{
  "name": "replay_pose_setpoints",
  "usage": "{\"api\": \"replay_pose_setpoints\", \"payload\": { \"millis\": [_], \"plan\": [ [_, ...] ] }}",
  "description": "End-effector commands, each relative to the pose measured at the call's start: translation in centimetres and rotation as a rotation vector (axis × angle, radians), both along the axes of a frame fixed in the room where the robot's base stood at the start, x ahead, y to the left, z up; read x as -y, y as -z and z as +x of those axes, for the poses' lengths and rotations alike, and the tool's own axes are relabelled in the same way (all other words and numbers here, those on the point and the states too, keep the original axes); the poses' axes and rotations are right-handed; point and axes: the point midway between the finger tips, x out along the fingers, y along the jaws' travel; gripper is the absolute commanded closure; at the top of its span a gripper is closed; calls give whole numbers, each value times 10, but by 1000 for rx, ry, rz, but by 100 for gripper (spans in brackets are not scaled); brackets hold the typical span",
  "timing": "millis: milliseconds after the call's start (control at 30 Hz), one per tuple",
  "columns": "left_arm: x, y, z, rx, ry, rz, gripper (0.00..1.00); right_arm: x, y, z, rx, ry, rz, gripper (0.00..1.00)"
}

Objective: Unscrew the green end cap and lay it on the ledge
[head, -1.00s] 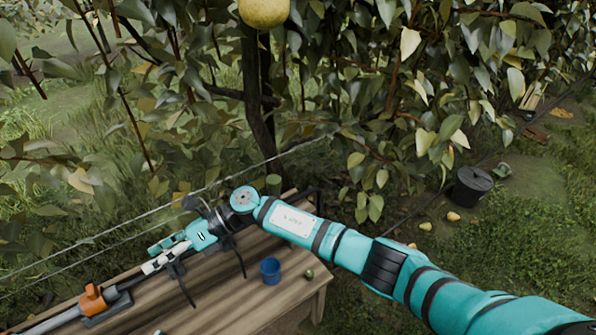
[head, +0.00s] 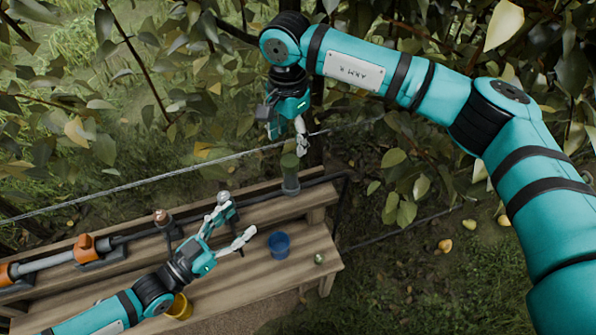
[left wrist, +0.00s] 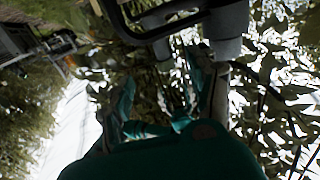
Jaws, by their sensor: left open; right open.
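The green end cap (head: 289,161) appears to sit on top of an upright grey pipe end (head: 290,183) at the right of the ledge (head: 262,192). My right gripper (head: 287,138) points down just above the cap, open; whether a finger touches the cap cannot be told. My left gripper (head: 238,218) is open and empty over the bench, left of the upright pipe end, its fingers pointing up and right. In the dark left wrist view, its fingers (left wrist: 165,95) show below a grey cylinder (left wrist: 228,18).
A blue cup (head: 279,245) and a small round green thing (head: 319,259) stand on the bench's right part. A yellow pot (head: 178,307) is partly behind my left arm. A grey pipe (head: 48,262) with an orange clamp (head: 85,246) lies along the back. A wire crosses behind.

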Motion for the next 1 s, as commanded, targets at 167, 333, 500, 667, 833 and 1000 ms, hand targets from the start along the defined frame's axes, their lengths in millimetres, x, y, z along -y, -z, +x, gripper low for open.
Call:
{"api": "replay_pose_setpoints", "payload": {
  "millis": [167, 333, 500, 667, 833, 1000],
  "plan": [
    [11, -1, 11, 3, -1, -4, 41, 1, 0, 0, 1, -1, -3, 42],
    [33, -1, 34, 2, -1, -5, 41, 1, 0, 0, 1, 1, -2, 42],
    [57, -1, 58, 4, 0, -4, 41, 1, 0, 0, 1, 1, -1, 42],
    [80, -2, 81, 2, 0, -4, 41, 0, 0, 0, 1, 1, -1, 42],
    [102, -1, 102, 2, 0, -2, 41, 0, 0, 0, 1, 1, -1, 42],
    [116, 0, 116, 1, 0, -1, 41, 0, 0, 0, 1, 1, -1, 42]
  ]
}}
